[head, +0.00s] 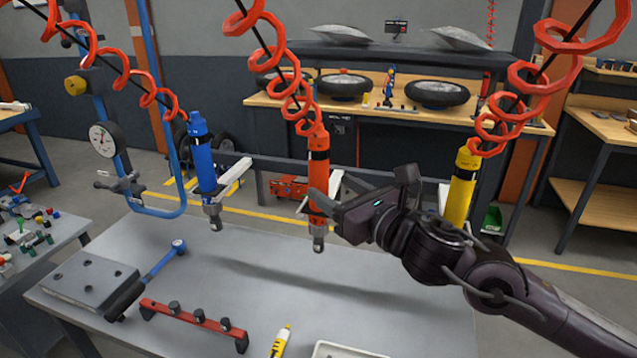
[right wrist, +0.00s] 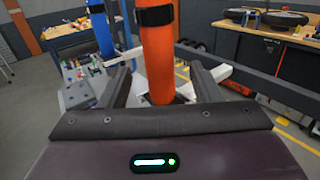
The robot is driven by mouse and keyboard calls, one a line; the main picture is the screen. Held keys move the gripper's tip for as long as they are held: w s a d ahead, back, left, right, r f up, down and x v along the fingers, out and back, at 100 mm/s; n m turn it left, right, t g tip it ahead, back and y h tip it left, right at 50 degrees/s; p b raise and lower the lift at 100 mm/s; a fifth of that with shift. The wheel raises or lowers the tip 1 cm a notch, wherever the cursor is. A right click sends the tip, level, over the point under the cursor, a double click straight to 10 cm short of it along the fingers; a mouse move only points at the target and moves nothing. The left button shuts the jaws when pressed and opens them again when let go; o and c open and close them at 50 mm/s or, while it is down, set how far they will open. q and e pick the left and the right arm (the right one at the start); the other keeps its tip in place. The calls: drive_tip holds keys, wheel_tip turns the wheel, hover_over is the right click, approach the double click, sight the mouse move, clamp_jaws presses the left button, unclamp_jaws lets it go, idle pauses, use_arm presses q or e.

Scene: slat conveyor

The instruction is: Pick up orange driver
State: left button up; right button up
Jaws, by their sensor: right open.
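The orange driver (head: 318,172) hangs upright from a red coiled hose, in the middle of a row of three hanging drivers, above the grey table. My right gripper (head: 326,196) reaches in from the right at the driver's lower body. In the right wrist view the orange driver (right wrist: 157,50) stands between the two open fingers (right wrist: 158,88), with its lower end hidden behind the gripper's front edge. Contact with the fingers cannot be made out. My left gripper is not in view.
A blue driver (head: 202,160) hangs to the left and a yellow driver (head: 460,190) to the right, behind my right arm. White holder arms (head: 233,175) jut from a grey rail. A torque wrench (head: 150,277) and red rack (head: 195,322) lie on the table (head: 270,290).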

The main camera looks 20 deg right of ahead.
sight(325, 183)
drive_tip(key=p+x, duration=0.3)
drive_tip(key=x, duration=0.2)
drive_tip(key=shift+r, duration=0.1)
drive_tip(key=shift+w+a, duration=0.15)
drive_tip(key=shift+w, duration=0.05)
drive_tip(key=shift+f, duration=0.2)
drive_tip(key=shift+c, duration=1.4)
drive_tip(key=c, duration=1)
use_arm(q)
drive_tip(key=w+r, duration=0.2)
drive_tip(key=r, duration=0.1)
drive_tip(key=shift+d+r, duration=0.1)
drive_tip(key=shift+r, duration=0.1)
use_arm(e)
drive_tip(key=shift+r, duration=0.15)
